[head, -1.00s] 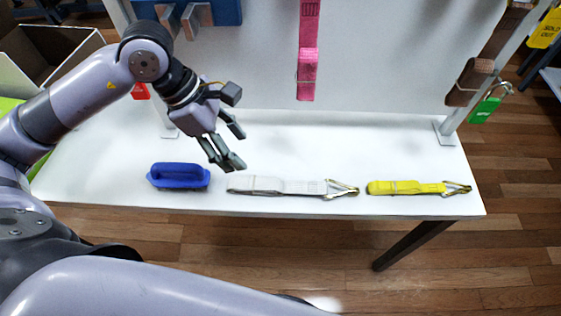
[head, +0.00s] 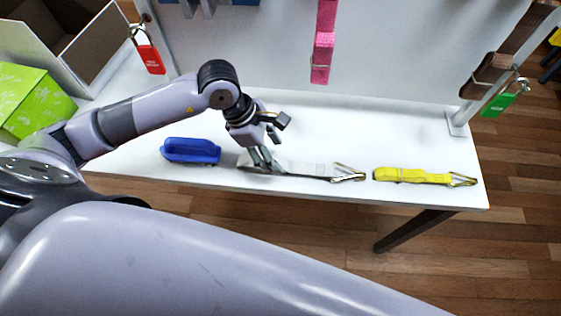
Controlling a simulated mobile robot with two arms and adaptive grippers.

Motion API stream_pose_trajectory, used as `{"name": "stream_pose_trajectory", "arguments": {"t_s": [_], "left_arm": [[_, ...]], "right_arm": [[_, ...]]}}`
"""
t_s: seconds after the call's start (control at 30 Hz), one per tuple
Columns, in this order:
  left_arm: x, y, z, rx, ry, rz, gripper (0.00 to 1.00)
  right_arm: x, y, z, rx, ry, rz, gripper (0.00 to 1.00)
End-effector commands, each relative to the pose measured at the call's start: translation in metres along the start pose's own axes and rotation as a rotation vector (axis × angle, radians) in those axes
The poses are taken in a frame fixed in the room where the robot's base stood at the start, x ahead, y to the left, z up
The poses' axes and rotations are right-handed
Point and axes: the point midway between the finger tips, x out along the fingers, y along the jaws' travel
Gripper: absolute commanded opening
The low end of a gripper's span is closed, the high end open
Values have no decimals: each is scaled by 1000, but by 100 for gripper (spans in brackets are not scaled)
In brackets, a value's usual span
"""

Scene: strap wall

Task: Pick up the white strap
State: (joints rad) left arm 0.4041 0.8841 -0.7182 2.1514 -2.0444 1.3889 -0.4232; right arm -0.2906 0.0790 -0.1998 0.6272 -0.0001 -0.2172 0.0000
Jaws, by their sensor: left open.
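The white strap (head: 305,168) lies folded flat on the white table, with a metal hook at its right end. My left gripper (head: 262,163) is open at the strap's left end, its fingers pointing down. The fingers overlap and hide part of that end. I cannot tell whether they touch the strap. My right gripper is not in view.
A blue brush-like block (head: 190,150) lies left of the strap, and a yellow strap (head: 412,175) with a hook lies right of it. A pink strap (head: 323,45) hangs on the upright panel behind. A green box (head: 30,100) stands at the left.

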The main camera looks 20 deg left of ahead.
Motion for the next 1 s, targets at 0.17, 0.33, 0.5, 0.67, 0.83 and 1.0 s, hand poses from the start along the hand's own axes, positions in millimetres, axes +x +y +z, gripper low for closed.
{"name": "stream_pose_trajectory", "arguments": {"t_s": [0.17,0.33,0.5,0.67,0.83,1.0], "left_arm": [[23,-2,10,-2,-2,-7,52],[44,-2,9,-1,-1,-4,52],[48,-1,8,0,-1,-1,52],[48,-1,8,0,-1,-1,48],[48,-1,8,0,-1,-1,37],[48,-1,8,0,-1,-1,26]], "right_arm": [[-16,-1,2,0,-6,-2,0],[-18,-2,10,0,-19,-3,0],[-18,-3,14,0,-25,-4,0],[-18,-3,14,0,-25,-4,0],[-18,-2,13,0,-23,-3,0],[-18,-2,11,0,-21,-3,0]]}}
